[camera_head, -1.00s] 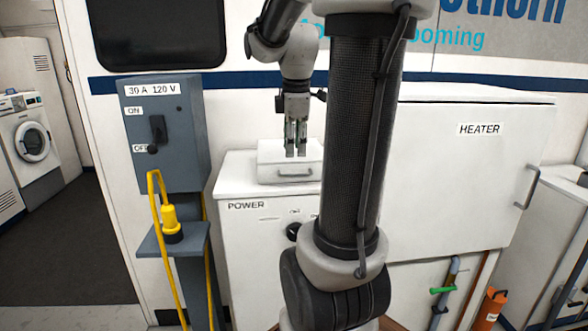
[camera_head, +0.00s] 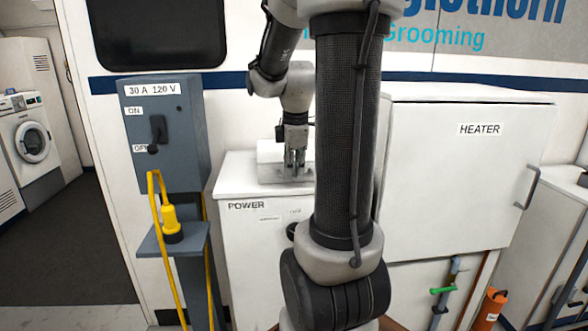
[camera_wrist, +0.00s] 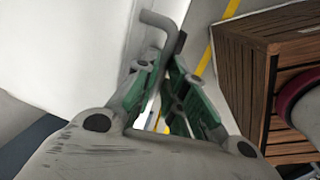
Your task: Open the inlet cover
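The inlet cover (camera_head: 270,151) is a small white box-like lid on top of the white POWER cabinet. In the head view it looks closed, and my gripper (camera_head: 294,163) points down at its front, hiding most of its handle. In the wrist view a bent grey handle (camera_wrist: 160,20) runs down between the two green-padded fingers of my gripper (camera_wrist: 166,58). The fingers are close together on either side of the bar. Whether they press on it cannot be made out.
The POWER cabinet (camera_head: 235,240) stands beside a grey switch post (camera_head: 165,115) with a yellow plug (camera_head: 170,222). A white HEATER cabinet (camera_head: 460,190) is on the right, partly behind my arm. The wrist view shows a slatted wooden box (camera_wrist: 245,75).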

